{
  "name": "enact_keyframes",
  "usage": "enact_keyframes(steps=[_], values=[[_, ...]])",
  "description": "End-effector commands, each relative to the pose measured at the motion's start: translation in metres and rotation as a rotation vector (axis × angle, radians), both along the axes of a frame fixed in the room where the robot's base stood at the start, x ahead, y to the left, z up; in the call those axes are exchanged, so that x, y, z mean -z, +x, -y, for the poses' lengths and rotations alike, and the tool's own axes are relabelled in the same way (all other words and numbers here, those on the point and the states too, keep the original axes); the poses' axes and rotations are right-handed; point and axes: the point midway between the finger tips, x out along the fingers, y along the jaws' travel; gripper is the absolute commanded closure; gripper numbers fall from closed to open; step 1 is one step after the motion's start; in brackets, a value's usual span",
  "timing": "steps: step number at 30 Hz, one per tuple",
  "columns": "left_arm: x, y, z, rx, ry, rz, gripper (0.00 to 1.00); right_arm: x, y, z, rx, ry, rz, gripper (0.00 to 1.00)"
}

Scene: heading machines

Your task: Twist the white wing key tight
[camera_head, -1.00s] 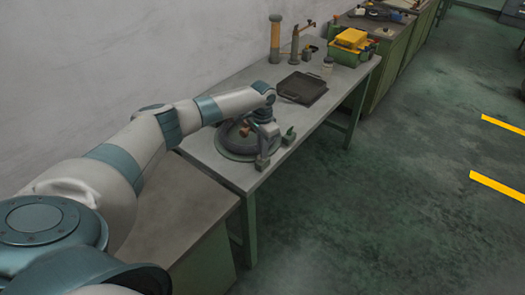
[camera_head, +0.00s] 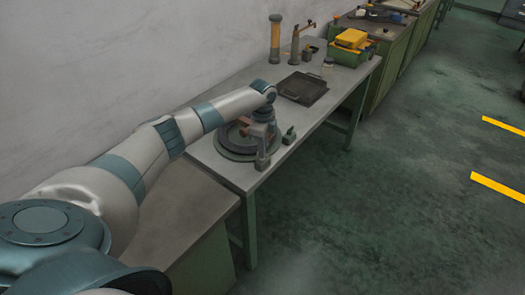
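My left arm reaches in from the left over the workbench. Its wrist bends down at the bench's front edge, and my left gripper (camera_head: 262,142) is low over a round dark fixture (camera_head: 232,152) with a grey rim. A reddish-brown part (camera_head: 258,129) shows beside the gripper. The white wing key cannot be made out; the wrist and gripper cover part of the fixture. The fingertips are too small and overlapped to tell whether they are open or shut, or touching anything. My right gripper is not in view.
The grey workbench (camera_head: 213,166) has a small green block (camera_head: 289,134) near its front edge. A dark tray (camera_head: 303,88) lies beyond the fixture. The floor at right is clear.

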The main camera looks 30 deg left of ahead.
Motion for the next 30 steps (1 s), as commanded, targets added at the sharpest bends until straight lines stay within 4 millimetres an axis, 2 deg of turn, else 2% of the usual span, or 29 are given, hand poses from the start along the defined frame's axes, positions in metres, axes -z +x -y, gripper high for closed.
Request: enact_keyframes(steps=[1,30], values=[[0.005,-0.003,0.001,0.046,0.001,-0.009,1.00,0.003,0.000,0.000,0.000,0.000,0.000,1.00],[0.006,-0.003,0.000,0.967,-0.002,-0.009,1.00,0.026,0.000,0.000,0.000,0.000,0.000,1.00]])
